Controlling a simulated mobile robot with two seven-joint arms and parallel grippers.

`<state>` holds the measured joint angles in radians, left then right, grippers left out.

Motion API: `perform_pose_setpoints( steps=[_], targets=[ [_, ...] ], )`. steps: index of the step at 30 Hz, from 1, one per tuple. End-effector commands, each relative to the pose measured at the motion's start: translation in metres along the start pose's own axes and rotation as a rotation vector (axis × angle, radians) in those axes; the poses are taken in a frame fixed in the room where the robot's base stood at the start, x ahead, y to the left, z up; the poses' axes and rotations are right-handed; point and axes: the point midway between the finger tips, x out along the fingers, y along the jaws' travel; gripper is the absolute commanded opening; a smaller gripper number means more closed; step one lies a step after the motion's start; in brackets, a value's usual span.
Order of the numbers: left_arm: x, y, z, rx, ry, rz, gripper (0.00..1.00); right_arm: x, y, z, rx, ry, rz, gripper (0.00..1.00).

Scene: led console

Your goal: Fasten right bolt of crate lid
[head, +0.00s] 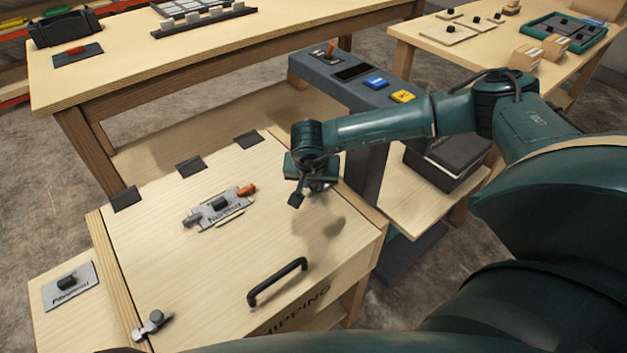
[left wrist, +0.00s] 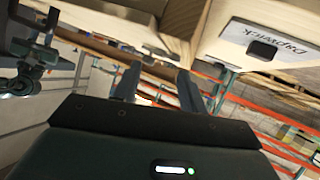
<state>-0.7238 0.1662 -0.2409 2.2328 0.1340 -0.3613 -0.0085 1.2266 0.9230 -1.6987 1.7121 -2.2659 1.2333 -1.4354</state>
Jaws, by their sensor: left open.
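The wooden crate lid (head: 160,262) lies flat and closed, with a dark handle (head: 277,282) near its front edge. A small metal bolt (head: 152,324) sits at the lid's front left corner. No separate right bolt can be made out; it may be hidden at my right gripper. My right gripper (head: 308,196) points down above the lid's right side, and its shadow falls on the lid. Whether it holds anything is unclear. My left gripper is outside the head view; in the left wrist view its fingers (left wrist: 157,88) are apart with nothing between them.
A labelled plate (head: 219,206) with a knob and an orange-handled piece lies mid-lid. A plate with a knob (head: 69,286) is at left. A dark console (head: 352,82) with blue and yellow buttons stands behind. Tables (head: 200,55) with parts line the back.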

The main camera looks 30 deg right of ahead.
Motion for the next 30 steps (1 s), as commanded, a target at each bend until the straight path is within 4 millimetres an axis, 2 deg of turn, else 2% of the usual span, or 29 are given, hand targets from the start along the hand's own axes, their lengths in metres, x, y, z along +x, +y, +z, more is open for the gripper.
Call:
perform_pose_setpoints(
  steps=[1, 6, 15, 21, 28, 29, 30],
  targets=[
    [0.0, 0.0, 0.0, 0.0, 0.0, 0.0, 0.42, 0.0, 0.0, 0.0, 0.0, 0.0, 0.001, 0.14],
    [0.0, 0.0, 0.0, 0.0, 0.0, 0.0, 0.42, 0.0, 0.0, 0.0, 0.0, 0.0, 0.001, 0.0],
    [0.001, 0.0, -0.001, 0.001, 0.002, 0.001, 0.42, 0.0, 0.001, 0.0, 0.001, 0.0, 0.002, 0.0],
    [0.002, -0.001, -0.002, 0.005, 0.008, 0.0, 0.42, 0.005, 0.013, -0.012, 0.003, 0.0, 0.002, 0.0],
    [0.002, -0.001, -0.003, 0.006, 0.011, 0.0, 0.42, 0.005, 0.015, -0.014, 0.002, 0.003, 0.005, 0.0],
    [0.002, -0.001, -0.003, 0.006, 0.011, 0.0, 0.42, 0.005, 0.015, -0.014, 0.002, 0.004, 0.006, 0.22],
    [0.002, -0.001, -0.003, 0.006, 0.011, 0.0, 0.42, 0.005, 0.015, -0.014, 0.002, 0.004, 0.006, 0.25]
  ],
)
